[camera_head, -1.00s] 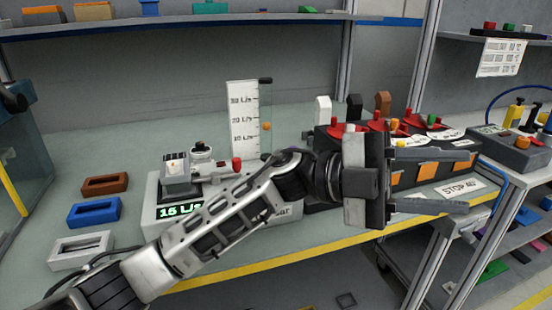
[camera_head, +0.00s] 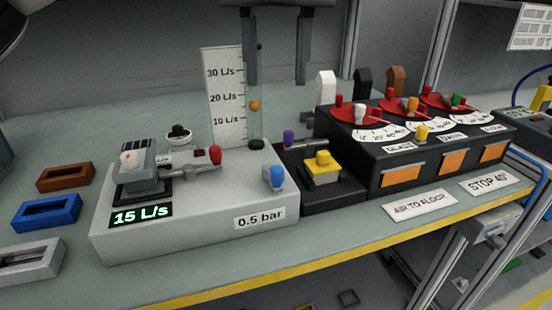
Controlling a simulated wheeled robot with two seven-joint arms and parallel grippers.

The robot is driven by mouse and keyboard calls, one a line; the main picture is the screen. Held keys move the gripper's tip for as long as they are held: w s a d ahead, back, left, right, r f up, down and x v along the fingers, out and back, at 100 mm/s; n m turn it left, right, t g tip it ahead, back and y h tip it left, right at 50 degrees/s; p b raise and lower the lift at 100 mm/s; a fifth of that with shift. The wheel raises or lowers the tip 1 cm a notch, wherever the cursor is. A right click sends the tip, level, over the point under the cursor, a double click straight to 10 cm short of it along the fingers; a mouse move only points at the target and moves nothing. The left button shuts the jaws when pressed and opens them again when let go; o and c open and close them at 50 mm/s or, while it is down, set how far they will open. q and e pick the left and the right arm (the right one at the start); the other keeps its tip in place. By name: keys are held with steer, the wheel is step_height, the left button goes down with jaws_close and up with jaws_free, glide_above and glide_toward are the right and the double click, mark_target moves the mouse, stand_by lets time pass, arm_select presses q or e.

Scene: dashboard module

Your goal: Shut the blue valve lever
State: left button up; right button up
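The lever with the blue knob (camera_head: 277,178) stands at the right end of the light grey box (camera_head: 195,222), above its "0.5 bar" label (camera_head: 260,217). The blue knob looks upright on a short pale base. My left gripper (camera_head: 276,80) hangs in from the top edge, with its two dark fingers pointing down and a wide gap between them. It is open and empty, well above the blue knob in the picture and apart from it. My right gripper is not in view.
A lever with a red knob (camera_head: 215,154) and a green "15 L/s" display (camera_head: 141,215) are on the same box. A flow scale (camera_head: 224,95) stands behind it. A yellow button (camera_head: 323,168) and purple knob (camera_head: 289,137) are close on the right, beside the black dial panel (camera_head: 400,180).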

mark_target(277, 169)
arm_select(q)
step_height(277, 169, down, 13)
steer(key=shift+f+b, duration=0.1)
steer(key=shift+b, duration=0.6)
jaws_close()
